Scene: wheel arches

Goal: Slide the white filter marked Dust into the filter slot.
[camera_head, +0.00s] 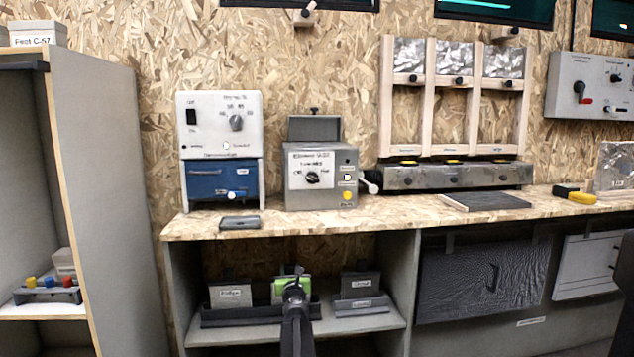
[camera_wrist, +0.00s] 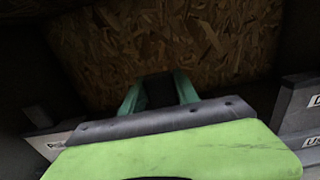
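Another pale filter (camera_head: 230,295) stands left. My gripper (camera_head: 297,272) is at the middle, before a light green piece (camera_head: 279,294). A light green panel with a dark bar (camera_wrist: 170,150) fills the lower wrist view. Beyond it, two teal prongs flank a dark tab (camera_wrist: 160,92); whether they grip it is unclear. I cannot tell which opening is the filter slot.
A low dark rack (camera_head: 215,317) runs along the shelf (camera_head: 240,335). On the bench (camera_head: 400,211) stand a grey box with a dial (camera_head: 325,193) and a blue and white unit (camera_head: 222,182). The cupboard's grey upright (camera_head: 400,265) bounds the shelf on the right.

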